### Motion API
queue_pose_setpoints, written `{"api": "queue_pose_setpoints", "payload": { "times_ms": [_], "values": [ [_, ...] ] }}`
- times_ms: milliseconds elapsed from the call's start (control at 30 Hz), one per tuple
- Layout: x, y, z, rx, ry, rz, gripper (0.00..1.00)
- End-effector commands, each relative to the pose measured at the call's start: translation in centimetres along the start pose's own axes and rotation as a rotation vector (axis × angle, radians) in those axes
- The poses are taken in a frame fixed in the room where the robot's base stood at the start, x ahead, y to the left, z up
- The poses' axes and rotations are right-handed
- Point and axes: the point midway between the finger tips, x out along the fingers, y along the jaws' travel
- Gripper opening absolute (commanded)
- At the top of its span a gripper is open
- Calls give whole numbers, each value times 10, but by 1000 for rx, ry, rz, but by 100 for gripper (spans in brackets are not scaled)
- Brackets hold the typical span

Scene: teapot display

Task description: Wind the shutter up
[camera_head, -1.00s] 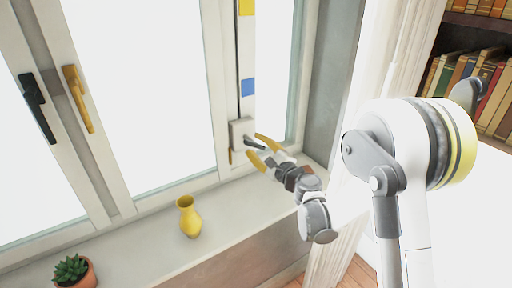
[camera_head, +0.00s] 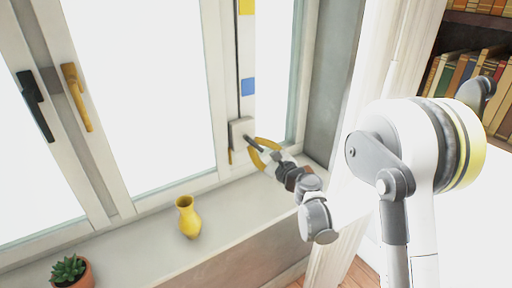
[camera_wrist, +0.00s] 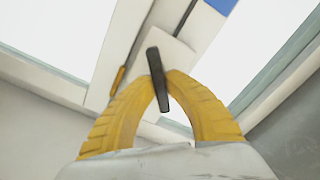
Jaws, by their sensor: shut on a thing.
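The shutter's winder is a pale box (camera_head: 240,133) low on the window post, with a dark crank handle (camera_head: 253,143) sticking out of it. A dark strap or cord (camera_head: 238,75) runs up the post above the box. My gripper (camera_head: 258,147) has yellow fingers and is shut on the crank handle. In the wrist view the dark handle (camera_wrist: 157,75) stands between the two yellow fingertips of my gripper (camera_wrist: 158,84). The pale box (camera_wrist: 172,60) is just behind it. No shutter slats can be made out in the bright panes.
A yellow vase (camera_head: 188,217) and a potted succulent (camera_head: 72,271) stand on the windowsill (camera_head: 140,235). A black window handle (camera_head: 36,105) and a yellow one (camera_head: 77,97) are at left. A white curtain (camera_head: 375,75) and bookshelf (camera_head: 465,70) are at right.

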Motion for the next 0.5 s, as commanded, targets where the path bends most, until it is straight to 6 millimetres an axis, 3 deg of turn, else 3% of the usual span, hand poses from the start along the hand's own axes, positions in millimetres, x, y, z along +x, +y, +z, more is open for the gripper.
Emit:
{"api": "queue_pose_setpoints", "payload": {
  "times_ms": [100,133,200,500],
  "values": [
    [0,0,0,-1,0,0,0],
    [0,0,0,-1,0,0,19],
    [0,0,0,-1,0,0,38],
    [-1,0,0,-2,0,0,38]
  ]
}}
